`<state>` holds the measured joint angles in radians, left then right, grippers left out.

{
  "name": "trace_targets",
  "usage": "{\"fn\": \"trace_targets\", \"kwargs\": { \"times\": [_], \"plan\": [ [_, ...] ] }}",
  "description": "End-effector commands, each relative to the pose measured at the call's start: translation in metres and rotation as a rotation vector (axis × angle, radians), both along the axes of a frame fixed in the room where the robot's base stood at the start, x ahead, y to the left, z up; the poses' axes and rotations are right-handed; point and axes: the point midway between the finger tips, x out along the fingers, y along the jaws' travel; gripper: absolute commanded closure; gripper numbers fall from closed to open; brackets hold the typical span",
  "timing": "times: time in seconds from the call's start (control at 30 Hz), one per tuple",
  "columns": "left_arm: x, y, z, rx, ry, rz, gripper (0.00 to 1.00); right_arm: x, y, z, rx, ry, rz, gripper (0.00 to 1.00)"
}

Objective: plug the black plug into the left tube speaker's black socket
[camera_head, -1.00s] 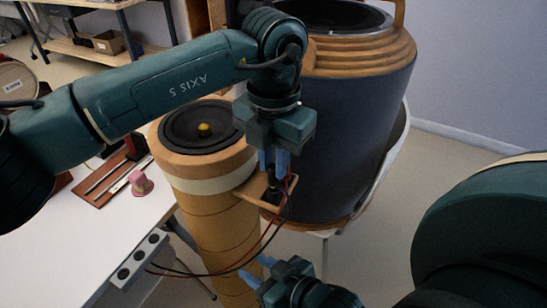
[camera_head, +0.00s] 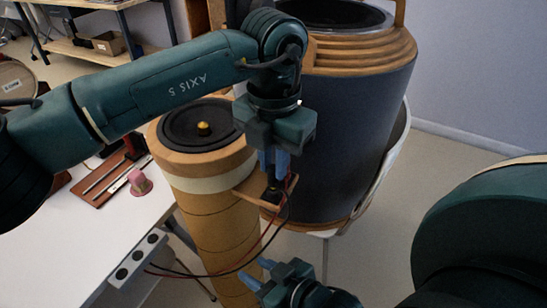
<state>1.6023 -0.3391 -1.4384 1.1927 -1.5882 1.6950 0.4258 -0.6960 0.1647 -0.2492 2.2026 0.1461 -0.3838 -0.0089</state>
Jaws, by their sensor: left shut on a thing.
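The left tube speaker (camera_head: 212,215) is a tan wooden column with a pale band and a dark cone on top. A small wooden ledge (camera_head: 246,190) sticks out from its right side. My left gripper (camera_head: 275,172) points down over this ledge, its blue fingers shut on the black plug (camera_head: 272,193). The plug is at the ledge; I cannot tell whether it sits in the black socket, which is hidden behind the plug and fingers. My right gripper (camera_head: 260,274) is lower, beside the column and near the cables, with its blue fingertips apart and nothing between them.
A large dark-blue speaker (camera_head: 345,130) stands close behind the ledge. A pink object (camera_head: 140,184) sits on the table.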

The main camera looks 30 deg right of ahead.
Motion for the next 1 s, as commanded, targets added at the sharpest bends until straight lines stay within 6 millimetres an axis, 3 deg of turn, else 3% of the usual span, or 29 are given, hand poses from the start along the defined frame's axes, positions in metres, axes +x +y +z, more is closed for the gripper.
{"fn": "trace_targets", "kwargs": {
  "times": [0.63, 0.67, 0.93, 1.0],
  "plan": [
    [0.0, 0.0, -0.013, 0.001, 0.0, 0.0, 1.0, 0.0, 0.0, -0.011, -0.001, 0.002, 0.001, 0.64],
    [0.0, 0.0, -0.013, 0.001, 0.0, 0.0, 0.82, 0.0, 0.0, -0.01, -0.001, 0.001, 0.001, 0.64],
    [0.0, 0.0, -0.012, 0.001, 0.0, 0.0, 0.6, 0.0, 0.0, -0.01, -0.001, 0.001, 0.001, 0.64],
    [0.0, 0.0, -0.012, 0.0, 0.0, 0.0, 0.58, 0.0, 0.0, -0.01, -0.001, 0.001, 0.001, 0.64]
  ]
}}
